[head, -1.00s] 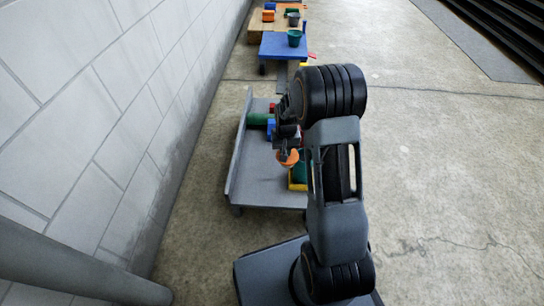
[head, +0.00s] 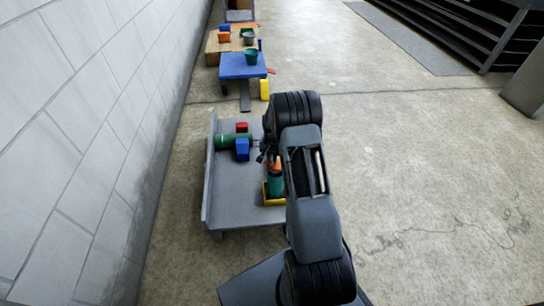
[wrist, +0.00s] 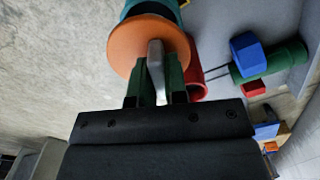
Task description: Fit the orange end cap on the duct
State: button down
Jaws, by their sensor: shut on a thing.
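My gripper (wrist: 155,85) is shut on a pale grey tab in front of the orange end cap (wrist: 120,42), a round disc. In the head view the cap (head: 275,163) is in my gripper, partly hidden by my arm, above or over a teal upright container (head: 276,184). In the wrist view a teal rim (wrist: 172,8) shows behind the cap; I cannot tell whether they touch. A green duct-like cylinder (head: 228,141) lies sideways on the grey cart, left of my gripper, with its near end apart from the cap. It also shows at right in the wrist view (wrist: 285,60).
A blue block (head: 242,150) and a red block (head: 241,127) flank the green cylinder. A yellow tray (head: 265,195) surrounds the teal container. The grey cart (head: 235,205) has a raised left edge near the wall. A red tube (wrist: 196,75) lies beside the cap. A blue table (head: 235,66) stands beyond.

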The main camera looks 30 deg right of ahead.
aim_at(273, 164)
jog(key=shift+f+b, duration=0.95)
jog(key=shift+f, duration=0.75)
jog(key=shift+f+b, duration=0.3)
jog(key=shift+f, duration=0.35)
dwell(0.4)
jog(key=c, duration=1.4)
grip_release()
jog(key=shift+r, duration=0.15)
jog(key=shift+r+p, duration=3.9)
jog(key=shift+r, duration=1.5)
